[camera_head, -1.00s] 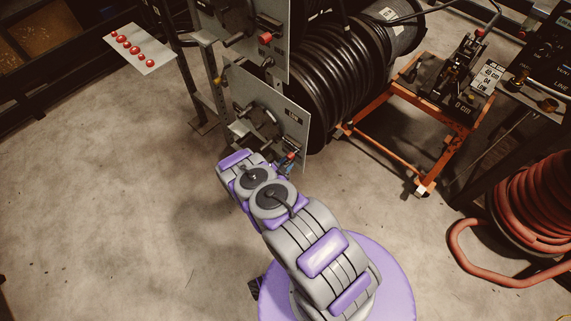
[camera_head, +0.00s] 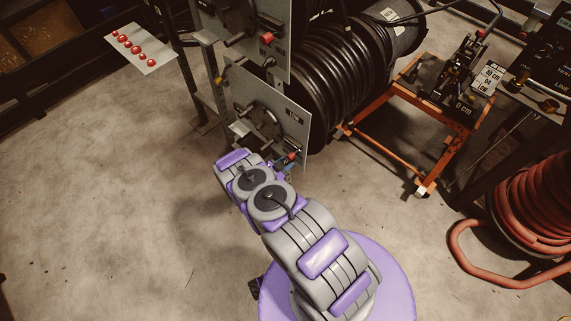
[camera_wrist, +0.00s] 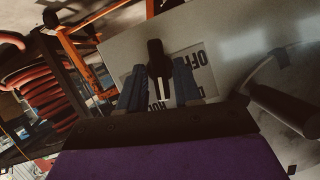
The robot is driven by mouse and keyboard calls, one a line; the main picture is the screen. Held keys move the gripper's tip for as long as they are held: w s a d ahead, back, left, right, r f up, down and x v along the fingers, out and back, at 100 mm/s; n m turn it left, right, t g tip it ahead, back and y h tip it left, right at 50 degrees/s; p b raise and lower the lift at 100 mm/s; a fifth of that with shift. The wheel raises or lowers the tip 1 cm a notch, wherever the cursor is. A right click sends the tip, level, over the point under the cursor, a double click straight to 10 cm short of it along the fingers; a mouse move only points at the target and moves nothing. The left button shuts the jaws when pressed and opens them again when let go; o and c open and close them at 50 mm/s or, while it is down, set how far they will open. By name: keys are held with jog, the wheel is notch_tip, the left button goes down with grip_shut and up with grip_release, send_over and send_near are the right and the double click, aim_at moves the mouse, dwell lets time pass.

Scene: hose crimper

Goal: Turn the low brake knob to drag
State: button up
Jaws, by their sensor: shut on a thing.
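The low brake knob (camera_wrist: 156,58) is a dark pointer-shaped knob on the grey low reel panel (camera_wrist: 235,45). In the wrist view it stands between the two blue-grey ridged fingers of my gripper (camera_wrist: 158,85), which is shut on it. A white label plate (camera_wrist: 202,62) behind the knob shows "OFF" and part of "HOLD"; other lettering is hidden by the fingers. In the head view my gripper (camera_head: 286,165) is at the lower right corner of the low panel (camera_head: 296,128), beside a red part (camera_head: 291,157), mostly hidden by my arm.
A crank handle (camera_wrist: 285,108) sticks out right of my gripper in the wrist view. An upper panel (camera_head: 275,62) hangs above the low one, before a black hose reel (camera_head: 340,85). An orange cart (camera_head: 422,186) stands right. The floor at left is clear.

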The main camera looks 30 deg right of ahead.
jog(key=shift+w+r+n+g, duration=0.15)
jog(key=shift+w+n+g, duration=0.15)
jog(key=shift+n+g, duration=0.35)
jog(key=shift+n, duration=0.25)
jog(key=o, duration=0.7)
jog(key=shift+d, duration=0.1)
jog(key=p+v, duration=0.1)
jog(key=v, duration=0.4)
jog(key=p+v, duration=0.1)
jog(key=v, duration=0.5)
jog(key=p+v, duration=0.2)
jog(key=v, duration=0.4)
jog(key=shift+s+a+f, duration=0.1)
jog(key=shift+a+f, duration=0.15)
jog(key=shift+a, duration=0.05)
